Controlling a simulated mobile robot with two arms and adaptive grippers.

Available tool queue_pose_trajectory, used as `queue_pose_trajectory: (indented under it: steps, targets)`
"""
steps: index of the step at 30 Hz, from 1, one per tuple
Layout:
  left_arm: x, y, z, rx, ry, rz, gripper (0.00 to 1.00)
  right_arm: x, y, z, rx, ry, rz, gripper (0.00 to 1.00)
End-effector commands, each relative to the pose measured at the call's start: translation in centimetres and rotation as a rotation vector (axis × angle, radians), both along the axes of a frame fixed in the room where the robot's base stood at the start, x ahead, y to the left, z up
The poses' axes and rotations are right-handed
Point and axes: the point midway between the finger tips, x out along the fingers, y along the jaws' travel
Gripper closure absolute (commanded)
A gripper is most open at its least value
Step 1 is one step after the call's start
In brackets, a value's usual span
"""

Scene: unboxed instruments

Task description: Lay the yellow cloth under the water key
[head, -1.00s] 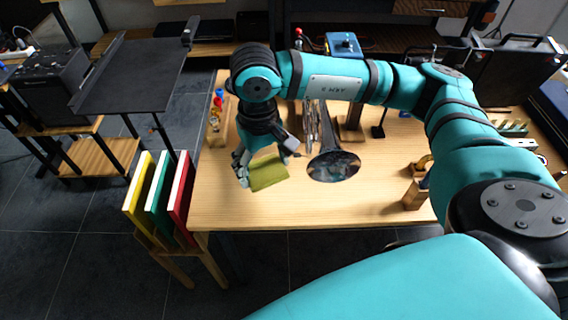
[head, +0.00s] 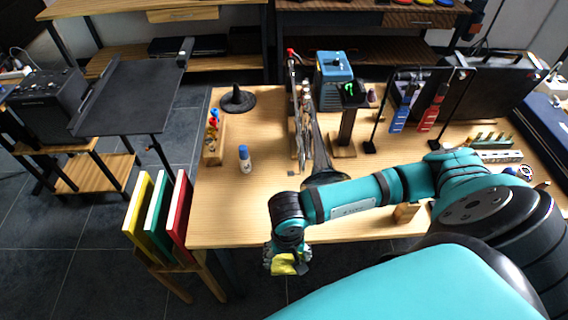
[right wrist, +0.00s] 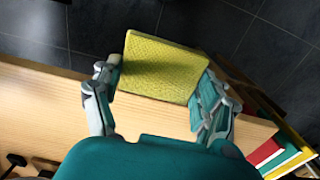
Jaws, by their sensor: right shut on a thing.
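My right gripper (head: 287,258) is shut on the yellow cloth (head: 284,267) beside the table's front edge. In the right wrist view, the cloth (right wrist: 160,66) is a flat, textured rectangle between the two fingers of the gripper (right wrist: 158,84), over the table edge and dark floor. A silver trumpet (head: 307,125) is on the table at the middle, its bell pointing to the front and partly hidden by my right arm. The gripper and cloth are in front of it, apart from it. The water key is too small to make out. My left gripper is not in view.
A blue-and-white bottle (head: 245,159), a wooden rack (head: 213,150) and a black cone stand (head: 237,100) are left of the trumpet. A wooden post stand (head: 346,133) and blue box (head: 333,80) are to its right. The table's front left (head: 230,210) is clear.

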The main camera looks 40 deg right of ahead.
Motion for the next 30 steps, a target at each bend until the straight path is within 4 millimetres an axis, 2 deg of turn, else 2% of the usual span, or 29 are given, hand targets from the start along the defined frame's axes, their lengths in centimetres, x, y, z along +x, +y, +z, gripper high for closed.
queue_pose_trajectory:
  steps: [12, 15, 22, 27, 30]
  targets:
    - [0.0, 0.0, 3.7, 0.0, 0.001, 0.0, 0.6, 9.0, -5.5, 0.5, -0.002, -0.002, -0.006, 0.5]
    - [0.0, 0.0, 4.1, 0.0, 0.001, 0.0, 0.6, 10.6, -6.5, 0.4, -0.001, -0.001, -0.005, 0.5]
    - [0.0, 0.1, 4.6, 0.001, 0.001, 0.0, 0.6, 12.3, -7.5, 0.2, -0.001, -0.001, -0.002, 0.5]
    - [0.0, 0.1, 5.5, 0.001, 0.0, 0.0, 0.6, 14.7, -9.0, 0.3, 0.0, -0.002, -0.004, 0.5]
    - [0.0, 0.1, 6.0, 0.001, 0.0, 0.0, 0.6, 14.6, -8.9, -0.8, 0.001, 0.004, -0.001, 0.5]
